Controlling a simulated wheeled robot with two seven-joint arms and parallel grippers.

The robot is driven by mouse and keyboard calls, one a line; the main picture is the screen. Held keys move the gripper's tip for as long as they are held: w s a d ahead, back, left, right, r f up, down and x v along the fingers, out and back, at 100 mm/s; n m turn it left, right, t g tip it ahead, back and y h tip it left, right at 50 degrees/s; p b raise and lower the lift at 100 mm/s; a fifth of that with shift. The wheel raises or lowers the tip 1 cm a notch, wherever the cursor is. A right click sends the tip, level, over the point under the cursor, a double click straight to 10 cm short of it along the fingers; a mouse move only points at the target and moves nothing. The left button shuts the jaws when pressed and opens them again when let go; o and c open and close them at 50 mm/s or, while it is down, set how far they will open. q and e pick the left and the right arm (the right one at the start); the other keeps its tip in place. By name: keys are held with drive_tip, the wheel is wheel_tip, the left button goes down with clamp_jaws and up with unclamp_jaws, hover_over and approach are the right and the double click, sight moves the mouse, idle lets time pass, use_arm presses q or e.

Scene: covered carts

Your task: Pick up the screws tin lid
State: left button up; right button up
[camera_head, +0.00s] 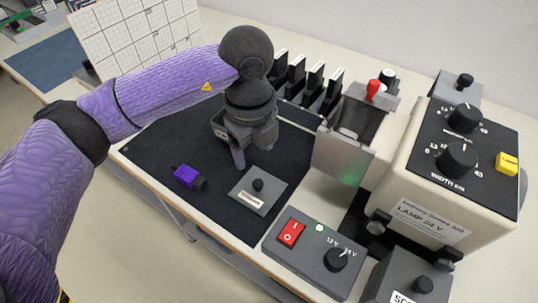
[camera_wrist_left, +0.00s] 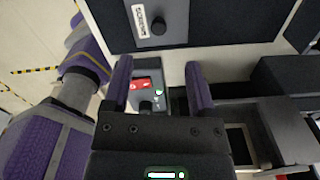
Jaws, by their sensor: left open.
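A flat grey square lid (camera_head: 264,197) with a black knob and a white label lies on the black mat. Its label is too small to read in the head view. A grey plate with a black knob and white label, apparently this lid (camera_wrist_left: 175,35), shows at the top of the left wrist view. A grey tin (camera_head: 385,281) at the bottom right has a label starting "SC" and a knobbed top; it is cut off by the frame. My left gripper (camera_head: 240,153) points down, open and empty, above the mat just behind the lid. My right gripper is not in view.
A purple-and-black block (camera_head: 187,177) lies on the mat (camera_head: 160,148) left of the lid. A control box (camera_head: 300,261) with a red switch stands in front. A grey fixture with a red knob (camera_head: 372,88) and the cream lamp unit (camera_head: 450,205) stand to the right. Black holders (camera_head: 313,88) line the back.

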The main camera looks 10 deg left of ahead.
sight(258, 183)
use_arm(q)
drive_tip(key=shift+w, duration=0.2)
drive_tip(key=f, duration=0.1)
drive_tip(key=s+f+b, duration=0.1)
drive_tip(key=f, duration=0.3)
drive_tip(key=f+b, duration=0.1)
drive_tip(key=f, duration=0.3)
drive_tip(key=shift+d+b, duration=0.25)
drive_tip(key=shift+b, duration=0.1)
drive_tip(key=shift+f, duration=0.35)
drive_tip(key=shift+r, duration=0.1)
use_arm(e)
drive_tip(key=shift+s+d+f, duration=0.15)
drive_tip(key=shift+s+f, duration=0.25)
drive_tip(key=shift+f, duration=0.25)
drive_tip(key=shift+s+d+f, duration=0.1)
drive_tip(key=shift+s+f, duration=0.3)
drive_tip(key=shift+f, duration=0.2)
use_arm(q)
clamp_jaws()
